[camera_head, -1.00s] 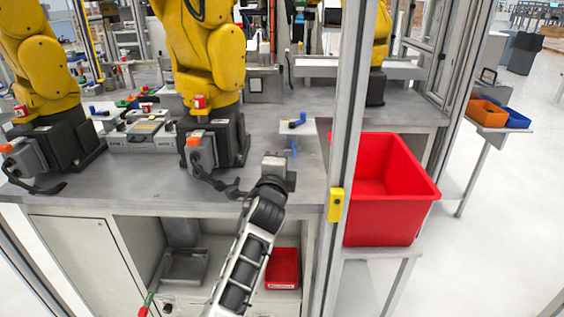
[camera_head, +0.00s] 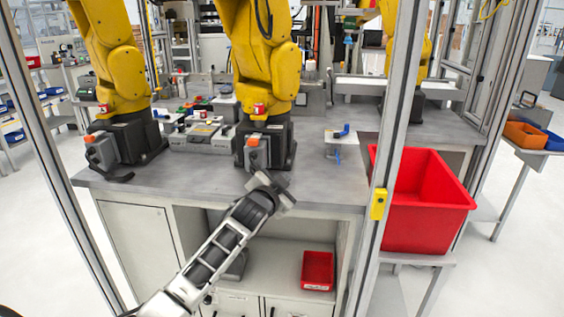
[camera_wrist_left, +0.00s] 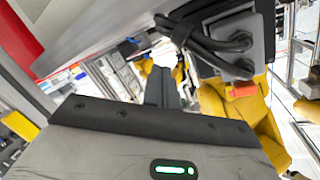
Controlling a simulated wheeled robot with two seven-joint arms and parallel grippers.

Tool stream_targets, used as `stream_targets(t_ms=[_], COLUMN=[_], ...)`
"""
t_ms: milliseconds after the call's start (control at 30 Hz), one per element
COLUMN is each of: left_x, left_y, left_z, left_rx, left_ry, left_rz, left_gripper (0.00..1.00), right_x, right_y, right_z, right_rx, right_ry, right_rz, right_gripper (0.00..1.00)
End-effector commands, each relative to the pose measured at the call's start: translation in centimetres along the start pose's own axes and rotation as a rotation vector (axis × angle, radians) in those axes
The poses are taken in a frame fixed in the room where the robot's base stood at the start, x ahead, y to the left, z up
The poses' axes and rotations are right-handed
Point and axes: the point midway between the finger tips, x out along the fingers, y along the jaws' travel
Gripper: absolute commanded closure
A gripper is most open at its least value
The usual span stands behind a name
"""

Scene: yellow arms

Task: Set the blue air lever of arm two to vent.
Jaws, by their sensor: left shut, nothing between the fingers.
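A blue lever (camera_head: 342,131) sits on a small pale plate to the right of the middle yellow arm (camera_head: 262,60). A second blue lever (camera_head: 160,113) shows between the left yellow arm (camera_head: 110,55) and the middle one. No label tells me which arm is arm two. My left gripper (camera_head: 278,188) is over the table's front edge, in front of the middle arm's dark base and apart from both levers. Its fingers (camera_wrist_left: 162,88) are shut and empty in the left wrist view. No blue lever is clear there. My right gripper is not in view.
A metal frame post (camera_head: 400,120) with a yellow box (camera_head: 378,204) stands right of the table, beside a large red bin (camera_head: 425,200). A grey connector box (camera_head: 256,152) sticks out from the middle arm's base. Bare table (camera_head: 315,185) lies below the right lever.

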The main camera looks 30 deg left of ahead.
Motion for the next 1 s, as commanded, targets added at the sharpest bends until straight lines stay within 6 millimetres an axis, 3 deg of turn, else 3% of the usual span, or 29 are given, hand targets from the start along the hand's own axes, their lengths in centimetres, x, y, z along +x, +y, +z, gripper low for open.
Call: stream_targets(t_ms=[33, 267, 367, 533, 600, 733, 833, 1000], left_x=[-1.2, -7.9, -12.3, -22.4, -26.3, -31.2, -33.1, -33.8], left_y=[2.6, 12.0, 16.1, 22.4, 23.9, 25.4, 25.8, 25.9], left_z=[1.3, 5.6, 7.5, 10.1, 10.5, 10.6, 10.6, 10.5], left_rx=[-0.108, -0.354, -0.394, -0.462, -0.493, -0.538, -0.557, -0.565], left_ry=[-0.016, -0.089, -0.13, -0.218, -0.252, -0.299, -0.319, -0.326], left_rz=[0.054, 0.225, 0.295, 0.418, 0.455, 0.498, 0.512, 0.517], left_gripper=[1.0, 1.0, 1.0, 1.0, 1.0, 1.0, 1.0, 1.0], right_x=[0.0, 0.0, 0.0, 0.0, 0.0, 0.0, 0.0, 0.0], right_y=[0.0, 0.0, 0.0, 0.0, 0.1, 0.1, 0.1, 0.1], right_z=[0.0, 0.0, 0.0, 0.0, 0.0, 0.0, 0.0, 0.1], right_rx=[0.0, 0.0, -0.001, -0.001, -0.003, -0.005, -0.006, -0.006], right_ry=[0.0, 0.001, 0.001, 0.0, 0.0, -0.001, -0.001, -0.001], right_rz=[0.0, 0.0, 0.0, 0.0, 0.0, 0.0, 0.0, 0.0], right_gripper=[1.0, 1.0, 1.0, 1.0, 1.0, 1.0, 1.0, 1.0])
